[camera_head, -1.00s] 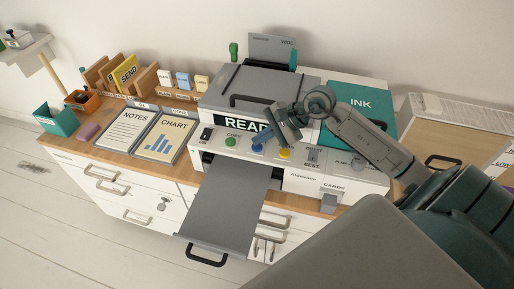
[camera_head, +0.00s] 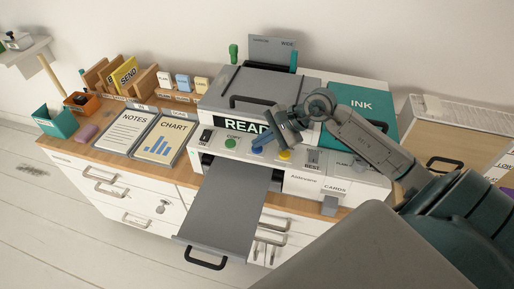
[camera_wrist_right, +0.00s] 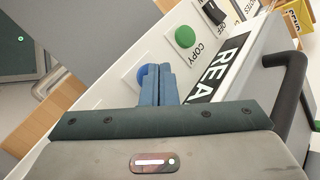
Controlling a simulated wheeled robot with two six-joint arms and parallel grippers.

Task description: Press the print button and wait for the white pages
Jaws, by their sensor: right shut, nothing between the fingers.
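The printer (camera_head: 270,95) stands on the wooden desk with READY partly covered on its display (camera_head: 232,123). On its front panel are a green COPY button (camera_head: 231,143), a blue button (camera_head: 255,149) and a yellow button (camera_head: 285,155). My right gripper (camera_head: 264,144) is shut and empty, its fingertips at the blue button. In the right wrist view the shut fingers (camera_wrist_right: 159,84) overlap the blue button (camera_wrist_right: 141,76) and hide part of it and its label; I cannot tell whether they touch. The grey output tray (camera_head: 225,205) is pulled out, with no pages on it.
Notes (camera_head: 122,129) and chart (camera_head: 164,138) boards lie left of the printer. An ON switch (camera_head: 205,136) and BEST slider (camera_head: 313,158) flank the buttons. A teal INK box (camera_head: 360,106) is at the right. The tray handle (camera_head: 205,261) projects over the floor.

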